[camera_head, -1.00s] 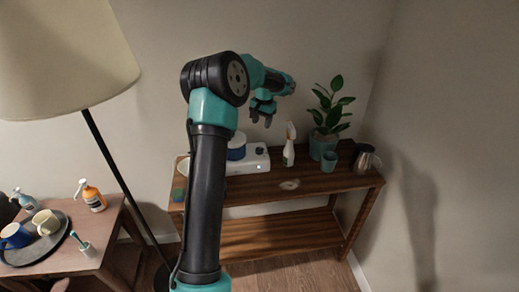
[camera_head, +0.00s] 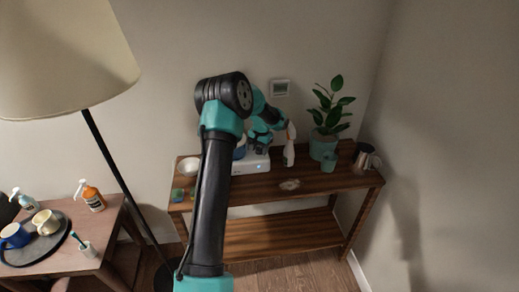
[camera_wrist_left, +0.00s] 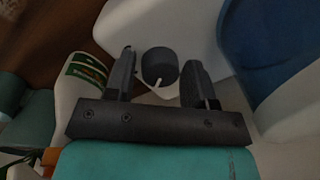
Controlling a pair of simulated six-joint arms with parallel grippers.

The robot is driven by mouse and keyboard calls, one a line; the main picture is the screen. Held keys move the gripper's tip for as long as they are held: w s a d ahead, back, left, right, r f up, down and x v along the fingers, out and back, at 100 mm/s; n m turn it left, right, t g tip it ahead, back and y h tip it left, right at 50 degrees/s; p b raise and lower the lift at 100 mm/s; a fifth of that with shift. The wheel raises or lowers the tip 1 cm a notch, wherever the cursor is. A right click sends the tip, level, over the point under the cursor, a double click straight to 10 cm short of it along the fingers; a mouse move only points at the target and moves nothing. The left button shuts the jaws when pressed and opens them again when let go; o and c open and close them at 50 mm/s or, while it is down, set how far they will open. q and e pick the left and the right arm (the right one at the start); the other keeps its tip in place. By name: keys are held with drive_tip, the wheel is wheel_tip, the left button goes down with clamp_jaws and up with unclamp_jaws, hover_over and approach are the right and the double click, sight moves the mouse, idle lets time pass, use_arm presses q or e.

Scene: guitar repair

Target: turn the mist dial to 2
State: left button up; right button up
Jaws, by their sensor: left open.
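The mist dial (camera_wrist_left: 160,66) is a dark round knob with a white pointer line, on the white base of a humidifier-like device (camera_head: 249,166). In the left wrist view its pointer slants toward the lower left of the knob. My left gripper (camera_wrist_left: 160,74) is open, with one finger on each side of the dial; I cannot tell whether they touch it. In the head view the left gripper (camera_head: 261,147) is low over the right part of the device and hides the dial. The device's blue part (camera_wrist_left: 284,100) shows at the right of the wrist view. My right gripper is not seen.
A potted plant (camera_head: 325,143), teal cup (camera_head: 329,162) and metal pitcher (camera_head: 364,157) stand farther right on the wooden shelf (camera_head: 320,184). A white bowl (camera_head: 188,166) is left.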

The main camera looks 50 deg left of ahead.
use_arm(q)
drive_tip(key=c, duration=0.6)
drive_tip(key=shift+c, duration=0.2)
drive_tip(key=shift+m, duration=0.3)
drive_tip(key=shift+a+m+t, duration=0.1)
drive_tip(key=shift+m+t, duration=0.2)
drive_tip(key=shift+m, duration=2.8)
